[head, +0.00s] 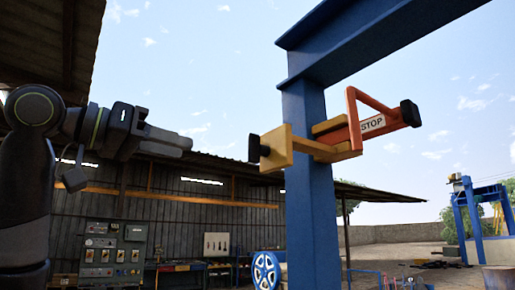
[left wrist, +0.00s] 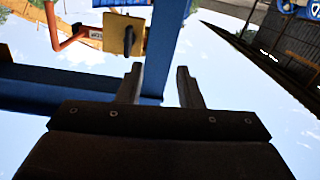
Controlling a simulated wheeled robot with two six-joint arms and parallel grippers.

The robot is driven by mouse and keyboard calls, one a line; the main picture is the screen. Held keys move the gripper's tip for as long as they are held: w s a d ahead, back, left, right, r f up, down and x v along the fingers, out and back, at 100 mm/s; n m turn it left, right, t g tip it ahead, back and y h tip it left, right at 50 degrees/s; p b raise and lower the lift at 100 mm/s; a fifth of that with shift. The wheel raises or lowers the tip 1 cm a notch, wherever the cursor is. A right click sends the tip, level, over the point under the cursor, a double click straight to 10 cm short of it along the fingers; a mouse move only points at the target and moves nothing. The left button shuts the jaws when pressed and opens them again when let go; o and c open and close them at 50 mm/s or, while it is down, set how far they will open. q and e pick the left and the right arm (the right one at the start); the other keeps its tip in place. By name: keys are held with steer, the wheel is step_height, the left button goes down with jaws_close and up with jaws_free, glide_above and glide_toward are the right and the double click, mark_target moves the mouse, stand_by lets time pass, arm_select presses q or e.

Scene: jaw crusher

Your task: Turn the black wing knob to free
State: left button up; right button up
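The black wing knob (head: 254,148) sits on the left end of a yellow clamp (head: 276,149) on a blue post. In the left wrist view the knob (left wrist: 127,41) shows as a dark upright bar on the yellow plate (left wrist: 115,33). An orange arm with a STOP label (head: 373,124) and a loop handle extends right from the clamp. My left gripper (head: 187,143) is left of the knob, apart from it, pointing towards it. In the left wrist view its two fingers (left wrist: 159,80) stand apart with nothing between them. My right gripper is out of view.
The blue post (head: 309,220) and overhead beam (head: 365,35) stand beside the clamp. A tin-roofed shed with a control panel (head: 112,250) lies behind, and a blue wheel (head: 266,272) stands at the post's foot. Open air lies between my left gripper and the knob.

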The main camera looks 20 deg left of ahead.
arm_select(q)
steer(key=s+r+m, duration=0.2)
steer(key=s+r, duration=0.1)
steer(key=s, duration=0.4)
steer(key=p, duration=0.8)
glide_toward(249, 136)
steer(key=shift+h, duration=0.3)
steer(key=x, duration=0.8)
steer(key=shift+w, duration=0.2)
steer(key=shift+w+d+f, duration=0.15)
steer(key=shift+w+d, duration=0.2)
steer(key=shift+w, duration=0.15)
steer(key=shift+c, duration=0.3)
jaws_close()
